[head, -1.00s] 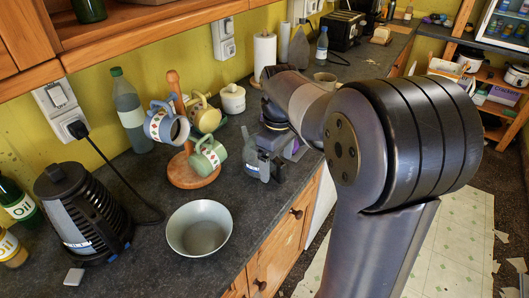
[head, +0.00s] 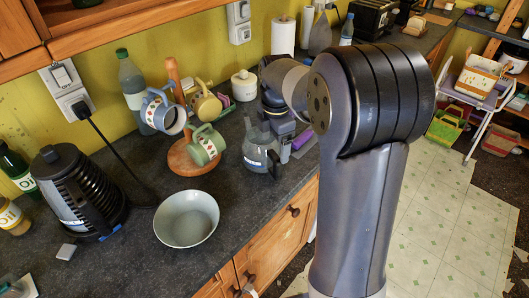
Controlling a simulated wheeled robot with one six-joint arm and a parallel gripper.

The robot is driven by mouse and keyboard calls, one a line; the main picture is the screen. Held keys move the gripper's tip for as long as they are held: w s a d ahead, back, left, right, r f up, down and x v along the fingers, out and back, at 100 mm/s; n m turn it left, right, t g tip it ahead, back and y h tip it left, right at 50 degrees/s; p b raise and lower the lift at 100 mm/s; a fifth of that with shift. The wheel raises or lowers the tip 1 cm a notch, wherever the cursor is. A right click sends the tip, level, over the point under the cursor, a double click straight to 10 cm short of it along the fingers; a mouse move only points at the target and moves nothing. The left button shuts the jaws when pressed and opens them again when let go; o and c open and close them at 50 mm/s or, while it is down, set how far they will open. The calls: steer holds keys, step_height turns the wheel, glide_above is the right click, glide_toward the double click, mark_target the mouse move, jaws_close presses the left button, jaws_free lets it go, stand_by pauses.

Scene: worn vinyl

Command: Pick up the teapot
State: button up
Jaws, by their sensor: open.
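A grey see-through teapot (head: 257,149) with a dark handle stands upright on the dark worktop (head: 125,250), right of the mug tree and near the front edge. My gripper (head: 282,128) is just behind and to the right of it in the picture, low over the worktop. Its jaws are open and hold nothing that I can see. My forearm and wrist hide part of the gripper, so I cannot tell whether a finger touches the teapot.
A wooden mug tree (head: 190,160) with several mugs stands left of the teapot. A pale bowl (head: 187,218) is in front, and a black kettle-like appliance (head: 80,190) is at left. A white lidded pot (head: 244,86) and purple box (head: 303,138) are nearby.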

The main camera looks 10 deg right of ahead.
mark_target(274, 156)
steer(key=f, duration=0.2)
steer(key=f+p, duration=0.1)
steer(key=f, duration=0.3)
steer(key=shift+s+f, duration=0.35)
steer(key=c, duration=1.8)
steer(key=shift+r, duration=0.1)
jaws_close()
step_height(274, 156, up, 10)
steer(key=shift+b, duration=0.4)
